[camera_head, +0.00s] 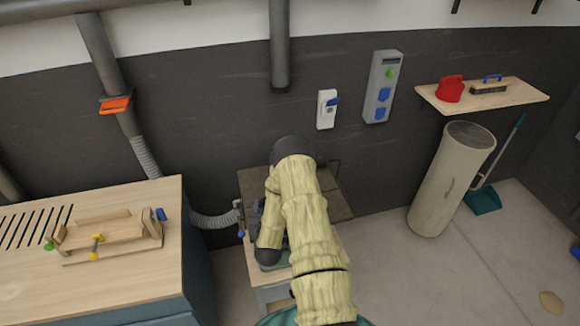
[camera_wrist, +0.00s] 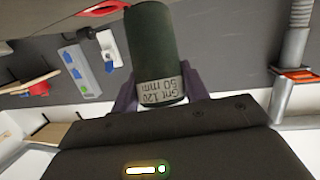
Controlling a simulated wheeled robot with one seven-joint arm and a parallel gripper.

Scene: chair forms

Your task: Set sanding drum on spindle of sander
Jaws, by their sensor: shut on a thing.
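The sanding drum (camera_wrist: 158,50) is a dark green cylinder with a pale label reading grit 120, 50 mm. In the wrist view my gripper (camera_wrist: 160,92) is shut on it, with a purple finger on either side near the labelled end. The far end of the drum runs toward the top of the picture. In the head view, the sander appears to be the machine with the dark brown table (camera_head: 255,181) against the wall. My arm covers its middle, so I cannot see the spindle. The drum is not visible in the head view.
A workbench (camera_head: 140,270) with a wooden jig (camera_head: 105,237) stands at the left. A grey hose (camera_head: 213,220) runs to the sander. A tall cylindrical bin (camera_head: 450,185) and a blue dustpan (camera_head: 484,201) stand at the right. The floor at the lower right is mostly clear.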

